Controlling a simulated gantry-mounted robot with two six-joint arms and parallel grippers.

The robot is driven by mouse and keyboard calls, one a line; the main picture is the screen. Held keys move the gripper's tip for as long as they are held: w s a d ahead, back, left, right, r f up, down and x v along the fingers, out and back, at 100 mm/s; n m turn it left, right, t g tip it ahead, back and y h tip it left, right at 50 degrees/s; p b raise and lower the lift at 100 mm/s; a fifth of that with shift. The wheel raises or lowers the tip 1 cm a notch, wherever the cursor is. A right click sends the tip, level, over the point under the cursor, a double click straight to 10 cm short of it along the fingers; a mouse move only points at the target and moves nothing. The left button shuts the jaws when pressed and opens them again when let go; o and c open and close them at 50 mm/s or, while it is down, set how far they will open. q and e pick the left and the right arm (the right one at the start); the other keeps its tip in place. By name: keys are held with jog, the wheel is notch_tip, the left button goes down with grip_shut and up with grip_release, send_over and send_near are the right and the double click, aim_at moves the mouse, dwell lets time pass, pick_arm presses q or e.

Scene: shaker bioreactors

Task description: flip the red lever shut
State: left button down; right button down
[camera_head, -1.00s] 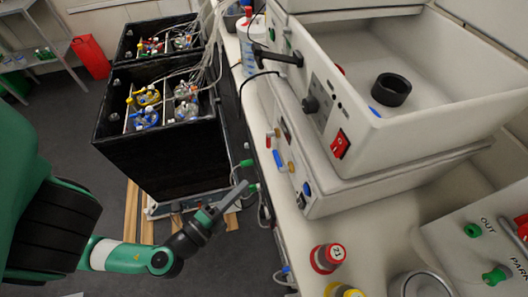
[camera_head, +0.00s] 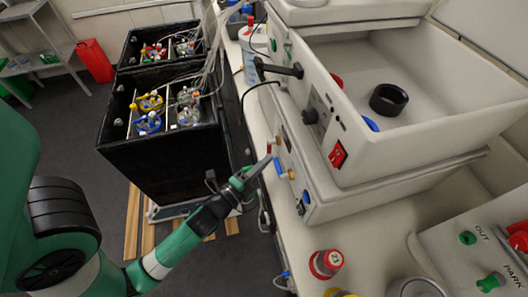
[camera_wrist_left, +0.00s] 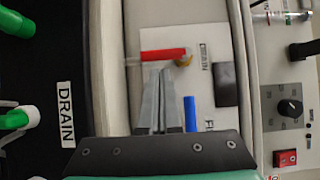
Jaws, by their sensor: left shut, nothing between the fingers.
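The red lever (camera_wrist_left: 163,54) lies crosswise in the left wrist view, with a brass fitting at its right end, on the side panel of the white machine. It also shows small in the head view (camera_head: 269,148). A blue lever (camera_wrist_left: 191,114) stands upright just right of my fingers, at a right angle to the red one; it also shows in the head view (camera_head: 278,166). My left gripper (camera_head: 263,163) is shut and empty. In the wrist view its fingertips (camera_wrist_left: 158,70) are just below the red lever; I cannot tell whether they touch it.
A dark block (camera_wrist_left: 226,84) sits right of the levers. The white machine's body (camera_head: 335,205) and the bench edge bound the right side. Red-capped (camera_head: 326,264) and yellow-capped containers stand on the bench.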

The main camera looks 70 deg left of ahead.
pick_arm(q)
jog(key=shift+w+a+r, duration=0.1)
jog(key=shift+a+r, duration=0.1)
jog(key=shift+a, duration=0.1)
jog(key=shift+a+f, duration=0.1)
jog(key=shift+f, duration=0.1)
pick_arm(e)
jog(key=shift+r, duration=0.55)
